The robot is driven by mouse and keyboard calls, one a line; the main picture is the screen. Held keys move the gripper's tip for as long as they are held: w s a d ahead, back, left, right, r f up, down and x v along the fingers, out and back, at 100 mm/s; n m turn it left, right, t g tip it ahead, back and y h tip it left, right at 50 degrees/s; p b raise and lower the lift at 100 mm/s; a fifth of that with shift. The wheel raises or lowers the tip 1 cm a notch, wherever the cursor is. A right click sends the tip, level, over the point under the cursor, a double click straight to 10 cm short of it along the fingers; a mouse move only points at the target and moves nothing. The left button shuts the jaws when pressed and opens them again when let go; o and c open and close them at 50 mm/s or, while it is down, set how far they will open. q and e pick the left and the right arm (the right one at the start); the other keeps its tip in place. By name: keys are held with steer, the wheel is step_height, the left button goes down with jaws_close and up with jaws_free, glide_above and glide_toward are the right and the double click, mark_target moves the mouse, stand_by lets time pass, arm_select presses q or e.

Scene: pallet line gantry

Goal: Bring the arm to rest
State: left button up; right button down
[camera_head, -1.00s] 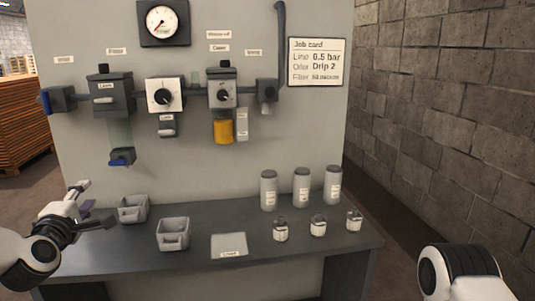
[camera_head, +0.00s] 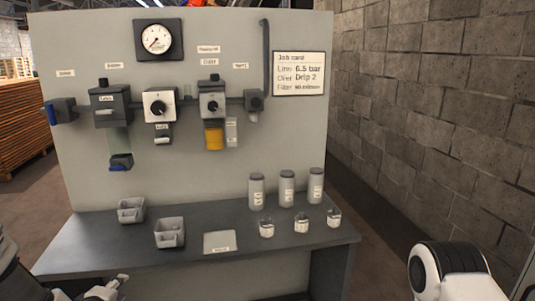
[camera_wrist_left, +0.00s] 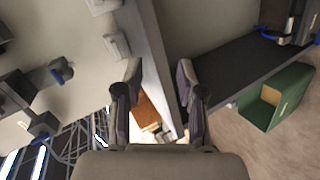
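My left gripper (camera_head: 102,291) is low at the lower left of the head view, below the front edge of the grey bench (camera_head: 110,255). In the left wrist view my left gripper (camera_wrist_left: 158,75) has its two fingers spread apart, with nothing held between them. My right arm (camera_head: 443,270) shows as a white and black link at the lower right of the head view. Its gripper is out of the picture.
Two grey bins (camera_head: 170,233), a pale plate (camera_head: 219,242), several jars and bottles stand on the bench. A panel (camera_head: 200,165) with a gauge and valves rises behind. A block wall (camera_head: 430,120) is right. The wrist view shows a green box (camera_wrist_left: 275,98).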

arm_select(q)
steer(key=s+d+f+m+g+h+p, duration=0.25)
steer(key=s+d+f+m+g, duration=0.35)
steer(key=s+f, duration=0.8)
steer(key=s+d+f+m+g, duration=0.1)
steer(key=s+f+m+g, duration=0.1)
steer(key=s, duration=0.4)
steer(key=s+d+f+m+g+p, duration=0.1)
steer(key=s+d+f+m+g, duration=0.1)
steer(key=s+m, duration=0.3)
steer(key=s+d+f+m+g, duration=0.2)
steer(key=s+m, duration=0.1)
steer(key=s, duration=0.4)
steer(key=shift+s+d+g+p, duration=0.15)
steer(key=shift+d+g+p, duration=0.1)
steer(key=shift+g+p, duration=0.15)
